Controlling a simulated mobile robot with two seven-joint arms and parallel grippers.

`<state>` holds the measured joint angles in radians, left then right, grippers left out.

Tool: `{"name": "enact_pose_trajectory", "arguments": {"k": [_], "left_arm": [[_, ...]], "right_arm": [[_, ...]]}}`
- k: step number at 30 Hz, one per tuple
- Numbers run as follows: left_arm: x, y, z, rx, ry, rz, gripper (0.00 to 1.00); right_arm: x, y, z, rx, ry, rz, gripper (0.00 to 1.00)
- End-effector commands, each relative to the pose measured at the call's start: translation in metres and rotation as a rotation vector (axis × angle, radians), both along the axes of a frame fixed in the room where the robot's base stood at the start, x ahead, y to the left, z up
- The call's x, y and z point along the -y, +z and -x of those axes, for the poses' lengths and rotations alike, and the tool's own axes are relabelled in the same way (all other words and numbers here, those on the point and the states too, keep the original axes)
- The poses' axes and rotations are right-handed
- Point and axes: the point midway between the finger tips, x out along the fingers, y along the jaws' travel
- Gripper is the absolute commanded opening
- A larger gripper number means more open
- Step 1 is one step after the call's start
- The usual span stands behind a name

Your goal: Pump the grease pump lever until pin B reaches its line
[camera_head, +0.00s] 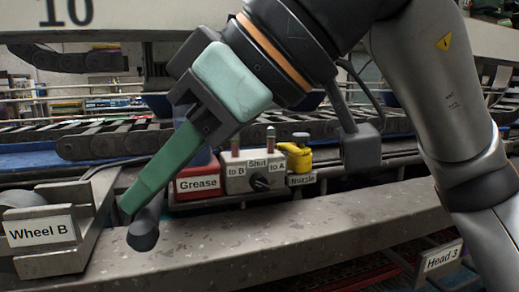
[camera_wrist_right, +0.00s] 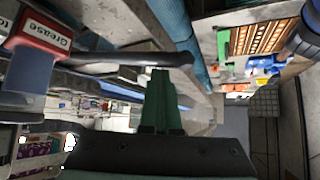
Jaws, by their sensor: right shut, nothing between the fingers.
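The red grease pump (camera_head: 198,184), labelled Grease, stands behind the grey beam. The dark end of its lever (camera_head: 145,232) shows at lower left; in the wrist view the lever (camera_wrist_right: 120,59) is a long dark bar. My right gripper (camera_head: 128,207) is shut and empty, its green fingertips beside the lever end. In the wrist view the fingertips (camera_wrist_right: 160,72) lie close to the bar; I cannot tell whether they touch. Pin B (camera_head: 235,147) stands above the "to B" label on the grey valve block (camera_head: 240,184). Its line is too small to make out. My left gripper is out of view.
On the valve block are a second pin (camera_head: 270,137) by "to A" and a black knob (camera_head: 260,183). A yellow nozzle (camera_head: 299,157) stands to its right. The Wheel B bracket (camera_head: 55,262) is at lower left. The grey beam (camera_head: 320,232) runs across the front.

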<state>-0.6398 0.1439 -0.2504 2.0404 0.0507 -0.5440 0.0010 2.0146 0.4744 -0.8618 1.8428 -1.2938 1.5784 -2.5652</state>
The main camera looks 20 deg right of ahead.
Motion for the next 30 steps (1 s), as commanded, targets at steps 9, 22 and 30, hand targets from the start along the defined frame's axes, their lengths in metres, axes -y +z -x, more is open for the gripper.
{"name": "enact_pose_trajectory", "arguments": {"k": [9, 22, 30], "left_arm": [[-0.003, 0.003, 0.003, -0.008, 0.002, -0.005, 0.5], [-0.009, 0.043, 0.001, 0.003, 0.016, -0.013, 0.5], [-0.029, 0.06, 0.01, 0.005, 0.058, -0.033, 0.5]], "right_arm": [[0.0, 0.001, 0.0, -0.002, -0.001, 0.002, 0.0], [0.0, 0.056, 0.0, -0.001, 0.0, 0.002, 0.0], [0.0, 0.086, 0.0, -0.002, 0.001, 0.001, 0.0]]}}
